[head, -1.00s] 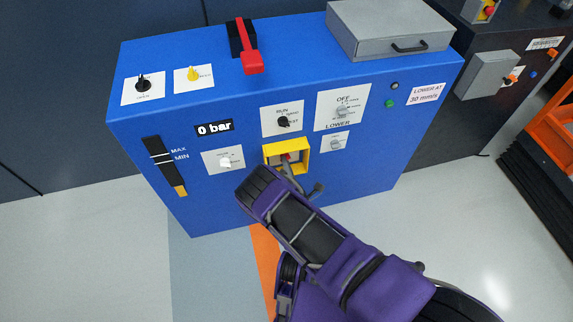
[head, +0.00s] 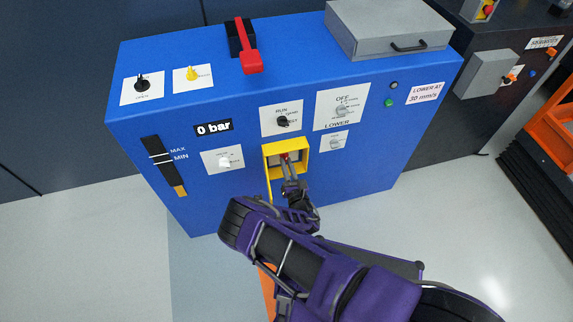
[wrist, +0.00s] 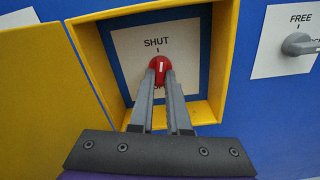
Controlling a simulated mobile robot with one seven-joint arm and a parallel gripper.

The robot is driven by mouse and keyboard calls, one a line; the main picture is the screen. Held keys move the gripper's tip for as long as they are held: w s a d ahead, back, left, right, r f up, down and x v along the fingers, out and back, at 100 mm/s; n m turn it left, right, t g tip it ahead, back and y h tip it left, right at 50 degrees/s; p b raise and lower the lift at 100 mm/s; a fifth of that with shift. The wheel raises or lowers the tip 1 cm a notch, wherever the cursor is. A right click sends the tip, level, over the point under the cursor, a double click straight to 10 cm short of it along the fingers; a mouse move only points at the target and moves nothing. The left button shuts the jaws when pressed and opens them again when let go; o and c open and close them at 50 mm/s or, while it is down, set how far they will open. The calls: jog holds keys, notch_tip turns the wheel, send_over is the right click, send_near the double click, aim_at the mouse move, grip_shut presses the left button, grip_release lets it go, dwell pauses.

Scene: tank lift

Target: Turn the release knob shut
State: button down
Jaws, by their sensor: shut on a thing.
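The release knob (wrist: 160,68) is red with a white pointer mark. It sits on a white plate inside a yellow frame (wrist: 88,62), and the mark lines up with the SHUT tick above it. My gripper (wrist: 160,82) is shut on the knob, with one grey finger on each side of it. In the head view my gripper (head: 286,162) reaches into the yellow frame (head: 303,145) from below. The lower part of the plate is hidden behind the fingers.
A yellow flap (wrist: 40,100) stands open left of the frame. A grey knob (wrist: 298,44) marked FREE is close on the right. The blue cabinet (head: 370,165) also carries a 0 bar display (head: 213,128), a red lever (head: 248,50) and a grey box (head: 370,35) on top.

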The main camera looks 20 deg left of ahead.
jog(key=shift+d+r+n, duration=0.1)
jog(key=shift+n, duration=1.1)
jog(key=c, duration=0.9)
grip_release()
